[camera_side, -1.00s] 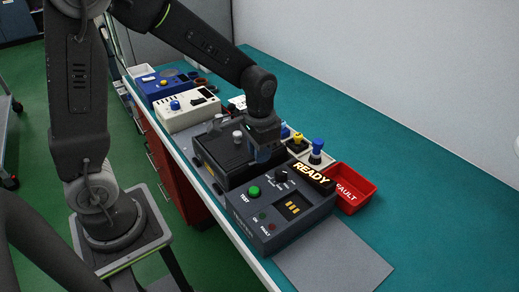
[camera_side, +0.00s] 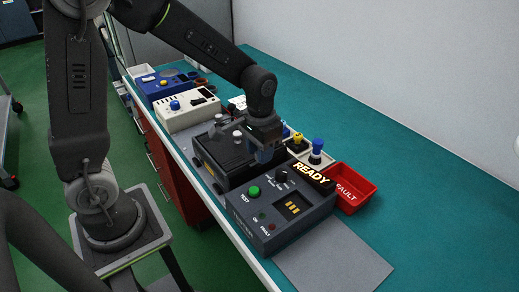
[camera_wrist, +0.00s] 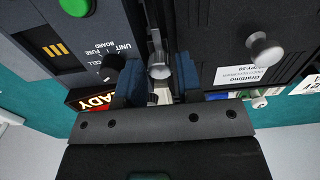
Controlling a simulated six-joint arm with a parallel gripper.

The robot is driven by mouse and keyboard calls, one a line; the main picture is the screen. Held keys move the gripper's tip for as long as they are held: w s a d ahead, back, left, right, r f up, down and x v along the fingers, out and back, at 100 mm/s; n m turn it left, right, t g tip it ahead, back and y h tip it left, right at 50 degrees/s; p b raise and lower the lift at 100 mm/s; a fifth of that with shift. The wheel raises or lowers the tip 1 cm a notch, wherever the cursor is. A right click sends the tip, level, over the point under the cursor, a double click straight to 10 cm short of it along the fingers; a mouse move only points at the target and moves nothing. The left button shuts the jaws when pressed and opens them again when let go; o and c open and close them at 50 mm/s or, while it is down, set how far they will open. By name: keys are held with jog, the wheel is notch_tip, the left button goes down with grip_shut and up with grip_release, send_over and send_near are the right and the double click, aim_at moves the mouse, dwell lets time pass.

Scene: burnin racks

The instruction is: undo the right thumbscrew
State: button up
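A silver thumbscrew (camera_wrist: 160,72) shows in the wrist view between the two blue-padded fingers of my gripper (camera_wrist: 160,78), with narrow gaps on both sides. The fingers are apart. Another silver knob (camera_wrist: 263,48) stands on the black unit (camera_wrist: 220,30), to the right in the wrist view. In the side view, the black unit (camera_side: 215,160) sits behind the tester, with a silver knob (camera_side: 238,137) on top. My gripper (camera_side: 268,155) is low at the unit's right end there, and hides the thumbscrew between its fingers.
The dark tester (camera_side: 265,215) with a green button (camera_side: 254,192) and a lit READY sign (camera_side: 311,173) stands in front. A red FAULT bin (camera_side: 358,184) is to its right. A cream unit (camera_side: 187,115) and a blue unit (camera_side: 160,90) stand behind. The right bench is clear.

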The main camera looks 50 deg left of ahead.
jog(key=shift+o, duration=1.2)
notch_tip(320, 180, up, 14)
jog(key=shift+s, duration=0.1)
jog(key=s+t, duration=0.5)
jog(key=s, duration=0.9)
jog(key=shift+s+f+t, duration=0.15)
jog(key=shift+t, duration=0.15)
